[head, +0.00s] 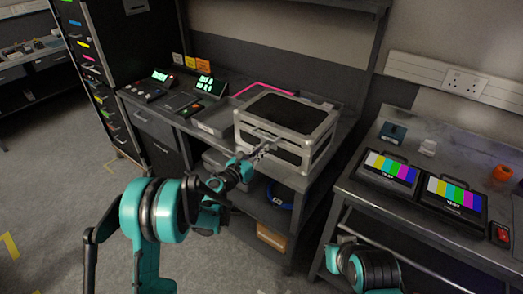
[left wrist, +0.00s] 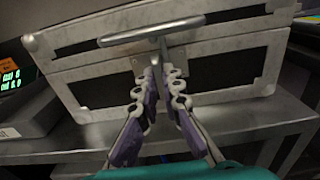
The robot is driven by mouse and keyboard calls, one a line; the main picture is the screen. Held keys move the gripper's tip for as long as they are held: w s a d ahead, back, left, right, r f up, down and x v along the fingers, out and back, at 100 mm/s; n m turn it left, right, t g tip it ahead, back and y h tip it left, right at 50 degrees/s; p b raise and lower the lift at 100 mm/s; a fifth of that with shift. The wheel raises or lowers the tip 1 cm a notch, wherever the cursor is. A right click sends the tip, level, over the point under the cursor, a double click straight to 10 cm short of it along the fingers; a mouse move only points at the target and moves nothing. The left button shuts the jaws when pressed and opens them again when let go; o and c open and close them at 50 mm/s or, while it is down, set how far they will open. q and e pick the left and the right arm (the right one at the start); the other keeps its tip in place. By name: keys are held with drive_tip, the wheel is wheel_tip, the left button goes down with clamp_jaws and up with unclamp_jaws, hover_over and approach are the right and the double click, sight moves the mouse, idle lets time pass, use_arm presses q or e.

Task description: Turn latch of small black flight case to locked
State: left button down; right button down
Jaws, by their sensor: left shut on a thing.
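The small black flight case (head: 283,118), with silver metal edges, stands closed on the grey bench; its front also fills the left wrist view (left wrist: 88,87). A flat grey bar (left wrist: 150,30) runs across its upper front, with a short stem at the middle. My left gripper (head: 262,150) is at the middle of the case front. In the left wrist view its fingers (left wrist: 163,72) are shut on the latch just under the bar and hide most of it, so its exact angle cannot be told. My right gripper is out of view; only part of that arm shows.
A lower shelf holds a blue cable coil (head: 279,196). Two colour-bar monitors (head: 452,193) lie on the right bench, with a floor gap between benches.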

use_arm(q)
drive_tip(key=c, duration=1.7)
unclamp_jaws()
drive_tip(key=shift+s, duration=0.1)
drive_tip(key=v, duration=1.2)
